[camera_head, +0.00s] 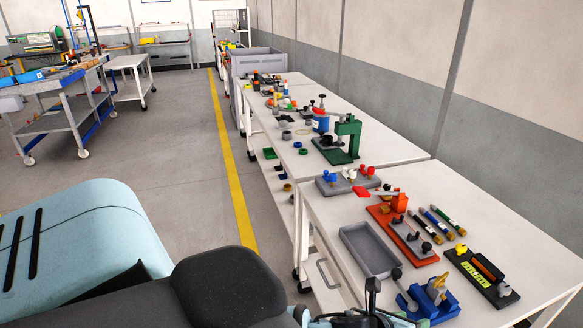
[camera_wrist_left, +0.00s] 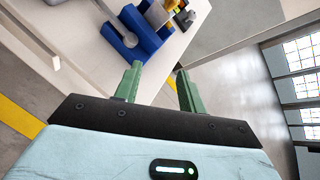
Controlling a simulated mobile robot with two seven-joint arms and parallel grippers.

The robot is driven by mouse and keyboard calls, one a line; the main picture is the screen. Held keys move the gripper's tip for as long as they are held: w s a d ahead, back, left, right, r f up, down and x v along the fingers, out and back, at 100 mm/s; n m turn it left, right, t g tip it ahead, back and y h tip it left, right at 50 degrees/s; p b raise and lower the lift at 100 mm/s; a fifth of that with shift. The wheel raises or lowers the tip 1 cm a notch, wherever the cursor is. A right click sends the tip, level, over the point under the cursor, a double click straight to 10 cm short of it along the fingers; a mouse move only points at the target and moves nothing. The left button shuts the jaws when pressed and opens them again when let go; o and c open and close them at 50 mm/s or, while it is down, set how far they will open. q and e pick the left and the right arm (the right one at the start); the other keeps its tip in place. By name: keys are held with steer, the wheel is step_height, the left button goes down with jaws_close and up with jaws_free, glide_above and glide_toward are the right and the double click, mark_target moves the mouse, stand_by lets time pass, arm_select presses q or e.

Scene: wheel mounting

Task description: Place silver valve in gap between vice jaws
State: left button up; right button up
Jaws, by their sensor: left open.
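A blue vice (camera_head: 432,302) stands at the near front edge of the closest table, with a gold-coloured piece (camera_head: 437,284) at its jaws. In the left wrist view the vice (camera_wrist_left: 138,45) is just beyond my fingertips, partly cut off by the top edge. My left gripper (camera_wrist_left: 155,78) has its two green fingers spread with nothing between them. In the head view my left gripper (camera_head: 372,305) is at the bottom edge, left of the vice and mostly cut off. I cannot pick out the silver valve for certain. My right gripper is not in view.
A grey tray (camera_head: 349,240) lies beside the vice. A green press (camera_head: 347,140) stands on the farther table. Floor left of the tables is clear.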

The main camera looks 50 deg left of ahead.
arm_select(q)
steer(key=s+a+f+n+g, duration=0.1)
steer(key=s+f+n, duration=0.5)
steer(key=s+n, duration=0.4)
steer(key=s+a+f+n+g, duration=0.1)
steer(key=s+f+n, duration=0.4)
steer(key=s+n, duration=0.5)
steer(key=s+f+n+g, duration=0.1)
steer(key=s+f+n, duration=0.5)
steer(key=s+n, duration=0.3)
steer(key=shift+s+a+f+n+g, duration=0.3)
steer(key=shift+s+a+n, duration=0.1)
steer(key=shift+s, duration=0.35)
